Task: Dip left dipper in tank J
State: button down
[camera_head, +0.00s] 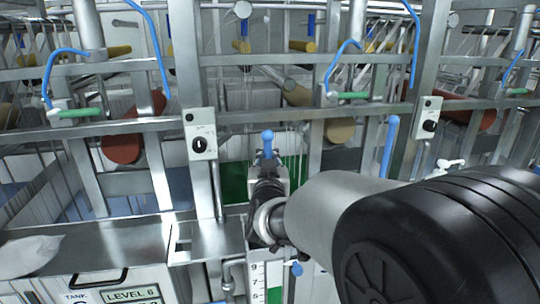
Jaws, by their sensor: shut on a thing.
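My gripper (268,174) is near the middle of the view, shut on an upright rod with a rounded blue handle (267,141), which appears to be the left dipper. The handle's top sticks up above the jaws; its lower part is hidden by my gripper and arm. Behind and beside my gripper is a tank opening with green liquid or a green surface (234,183). I cannot read a letter J on any tank, and cannot tell whether the dipper's lower end touches the green. A second, longer blue handle (389,145) stands to the right, apart from my gripper.
Metal frame bars cross behind, with red-brown rollers (121,148) and blue hoses (160,45). A switch box (199,134) stands left of my gripper. A metal ledge (110,230) and a tank front labelled "LEVEL 6" (130,295) are at lower left. My arm covers the lower right.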

jog(key=shift+f+b, duration=1.5)
jog(key=shift+f, duration=10.7)
jog(key=shift+s+f, duration=0.15)
jog(key=shift+f, duration=0.2)
notch_tip(320, 180, up, 28)
jog(key=p, duration=1.3)
jog(key=shift+f+p, duration=0.1)
jog(key=shift+p, duration=0.25)
